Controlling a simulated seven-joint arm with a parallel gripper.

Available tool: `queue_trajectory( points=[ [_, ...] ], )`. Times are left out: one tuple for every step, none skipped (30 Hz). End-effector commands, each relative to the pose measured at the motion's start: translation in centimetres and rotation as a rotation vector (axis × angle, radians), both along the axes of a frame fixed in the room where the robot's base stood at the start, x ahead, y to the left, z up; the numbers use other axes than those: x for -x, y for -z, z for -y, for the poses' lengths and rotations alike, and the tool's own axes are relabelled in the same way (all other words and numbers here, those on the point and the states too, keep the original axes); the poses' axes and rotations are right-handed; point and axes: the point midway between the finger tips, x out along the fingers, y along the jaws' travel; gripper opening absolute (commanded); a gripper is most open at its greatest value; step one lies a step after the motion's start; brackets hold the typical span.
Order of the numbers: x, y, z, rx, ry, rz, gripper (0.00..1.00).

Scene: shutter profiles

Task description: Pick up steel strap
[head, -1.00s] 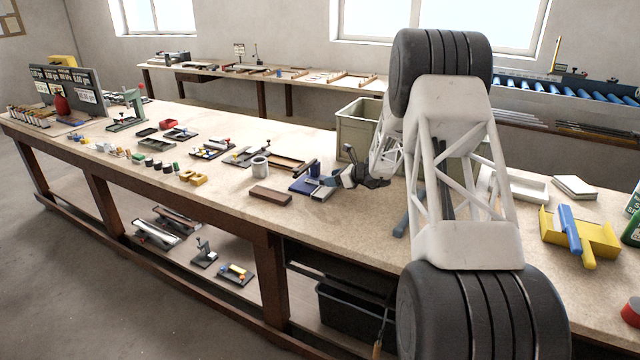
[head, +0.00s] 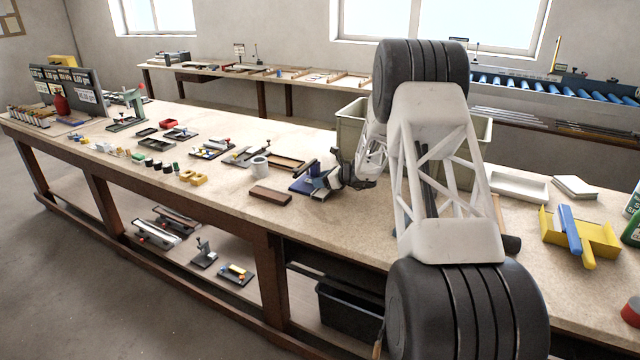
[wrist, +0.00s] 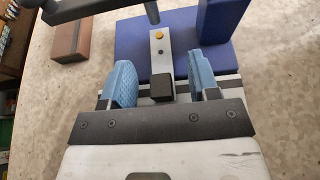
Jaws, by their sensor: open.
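A blue fixture (head: 303,185) stands on the bench, and its blue base (wrist: 125,35) shows in the wrist view. A pale grey metal strip (wrist: 160,50) with a yellow round spot lies over the base; it looks like the steel strap, though I cannot be certain. A small black block (wrist: 162,88) sits at its near end. My gripper (wrist: 163,80) is open, with one blue fingertip on each side of the black block and strip end, with gaps visible. In the head view my gripper (head: 328,180) is at the fixture's right side and hides part of it.
A brown block (wrist: 72,42) lies left of the fixture; it also shows in the head view (head: 271,197). A dark bar (wrist: 105,18) crosses above the base, and a blue upright block (wrist: 220,20) stands at its right. Bare bench (wrist: 285,90) lies to the right.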

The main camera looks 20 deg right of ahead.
Motion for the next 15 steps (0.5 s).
queue_trajectory(
  points=[
    [0.01, 0.0, 0.01, 0.0, 0.0, 0.0, 0.55],
    [0.01, 0.0, 0.01, 0.0, 0.0, 0.0, 0.55],
    [0.01, 0.0, 0.01, 0.0, 0.0, 0.0, 0.55],
    [0.01, 0.0, 0.01, 0.0, 0.0, 0.0, 0.55],
    [0.01, 0.0, 0.01, 0.0, 0.0, 0.0, 0.54],
    [0.01, 0.0, 0.01, 0.0, 0.0, 0.0, 0.48],
    [0.01, 0.0, 0.01, 0.0, 0.0, 0.0, 0.43],
    [0.0, -0.02, 0.02, 0.0, 0.0, 0.0, 0.38],
    [0.0, -0.02, 0.02, 0.0, 0.0, 0.0, 0.32],
    [0.0, -0.02, 0.02, 0.0, 0.0, 0.0, 0.28],
    [0.0, -0.02, 0.02, 0.0, 0.0, 0.0, 0.23],
    [0.01, -0.01, 0.02, 0.0, 0.0, 0.0, 0.17],
    [0.01, -0.01, 0.02, 0.0, 0.0, 0.0, 0.12],
    [0.0, -0.02, 0.02, 0.0, 0.0, 0.0, 0.08],
    [0.0, -0.02, 0.02, 0.0, 0.0, 0.0, 0.02]
  ],
)
